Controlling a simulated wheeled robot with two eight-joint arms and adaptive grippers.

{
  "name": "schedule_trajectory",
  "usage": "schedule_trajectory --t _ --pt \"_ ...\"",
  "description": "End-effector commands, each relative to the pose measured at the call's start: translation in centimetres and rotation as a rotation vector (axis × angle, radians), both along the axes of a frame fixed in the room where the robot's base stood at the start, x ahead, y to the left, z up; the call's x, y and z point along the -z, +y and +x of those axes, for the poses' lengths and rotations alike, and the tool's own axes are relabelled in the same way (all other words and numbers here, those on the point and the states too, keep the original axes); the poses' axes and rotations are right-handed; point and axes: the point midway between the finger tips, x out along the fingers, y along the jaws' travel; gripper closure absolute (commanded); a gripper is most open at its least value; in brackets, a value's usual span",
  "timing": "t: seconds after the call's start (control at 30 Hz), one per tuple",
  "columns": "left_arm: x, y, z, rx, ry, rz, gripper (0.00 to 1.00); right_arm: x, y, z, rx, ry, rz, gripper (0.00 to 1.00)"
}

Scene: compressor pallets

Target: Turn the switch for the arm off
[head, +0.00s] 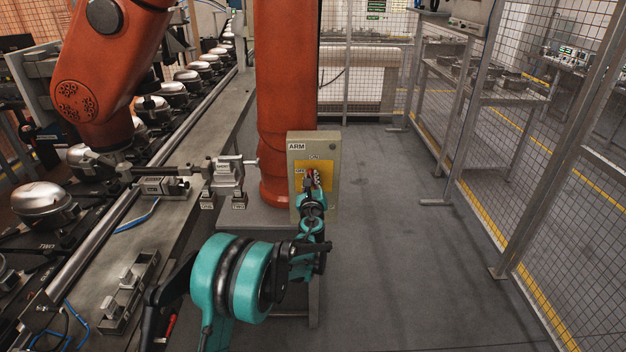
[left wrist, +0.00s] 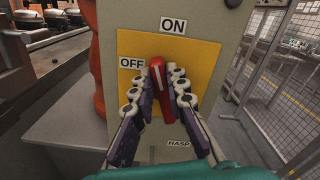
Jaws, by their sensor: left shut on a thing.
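The switch box (head: 329,190) is a grey-beige panel labelled ARM, mounted in front of the orange column in the head view. Its yellow plate (left wrist: 208,62) has ON at the top and OFF at the left in the left wrist view. The red switch handle (left wrist: 156,68) stands near upright, its upper end tilted slightly left, toward the OFF side. My left gripper (head: 312,182) is shut on the handle, with one finger on each side in the left wrist view (left wrist: 163,76). The fingers hide part of the handle. My right gripper is not in view.
An orange robot arm (head: 110,75) hangs over the conveyor (head: 205,125) at the left, with several silver-domed compressors along it. A mesh fence (head: 540,150) runs along the right. The grey floor (head: 400,260) between box and fence is clear.

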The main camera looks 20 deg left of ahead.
Motion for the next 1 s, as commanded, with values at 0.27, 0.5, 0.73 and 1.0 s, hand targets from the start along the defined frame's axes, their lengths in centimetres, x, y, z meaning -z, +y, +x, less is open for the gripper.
schedule_trajectory --t 0.27,0.5,0.73,1.0 --pt "0.3 0.6 -0.1 -0.001 -0.073 -0.251 1.00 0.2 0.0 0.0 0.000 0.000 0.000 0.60" --pt "0.7 0.9 -0.2 -0.001 -0.136 -0.471 1.00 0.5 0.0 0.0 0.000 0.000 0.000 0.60" --pt "1.1 1.2 -0.3 0.000 -0.195 -0.680 1.00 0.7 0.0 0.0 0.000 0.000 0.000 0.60" --pt "1.6 1.4 -0.3 0.002 -0.261 -0.910 1.00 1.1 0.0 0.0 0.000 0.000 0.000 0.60"
